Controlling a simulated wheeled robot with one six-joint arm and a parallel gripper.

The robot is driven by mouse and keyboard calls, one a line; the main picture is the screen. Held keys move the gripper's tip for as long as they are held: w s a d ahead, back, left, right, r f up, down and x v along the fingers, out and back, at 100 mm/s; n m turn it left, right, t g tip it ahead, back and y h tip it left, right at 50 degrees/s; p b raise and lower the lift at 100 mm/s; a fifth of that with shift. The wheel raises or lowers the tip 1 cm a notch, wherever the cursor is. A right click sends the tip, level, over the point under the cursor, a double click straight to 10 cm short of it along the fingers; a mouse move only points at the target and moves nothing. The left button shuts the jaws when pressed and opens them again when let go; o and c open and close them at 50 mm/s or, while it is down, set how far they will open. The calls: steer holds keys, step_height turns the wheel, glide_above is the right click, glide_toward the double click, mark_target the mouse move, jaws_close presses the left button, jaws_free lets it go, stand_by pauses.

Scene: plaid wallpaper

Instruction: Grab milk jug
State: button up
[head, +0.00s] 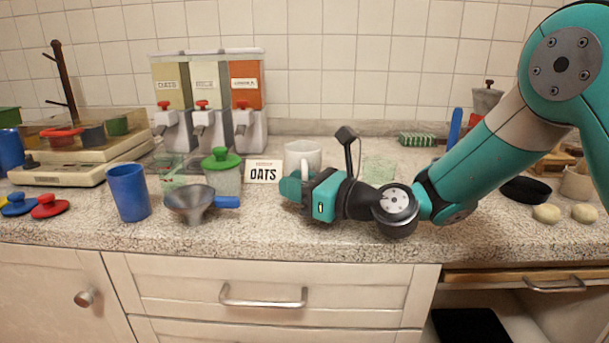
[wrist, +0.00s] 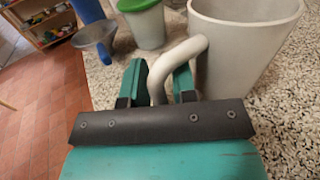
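The milk jug, a white vessel with a loop handle, stands on the speckled counter behind my gripper in the head view (head: 302,154). In the wrist view, its body (wrist: 240,45) is at the upper right. Its handle comes down between the two teal fingers of my gripper (wrist: 159,82). The left finger is close to the handle, and a narrow gap seems to show beside the right finger. The gripper looks open around the handle. In the head view, my gripper (head: 292,188) hides the jug's lower part.
An OATS card (head: 263,171), a green-lidded container (head: 221,170), a grey funnel with a blue handle (head: 195,204) and a blue cup (head: 128,191) stand to the left. Dispensers (head: 207,100) stand at the back. A clear glass (head: 379,171) is behind my arm. The counter's front edge is close.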

jaws_close()
steer(key=shift+r, duration=0.15)
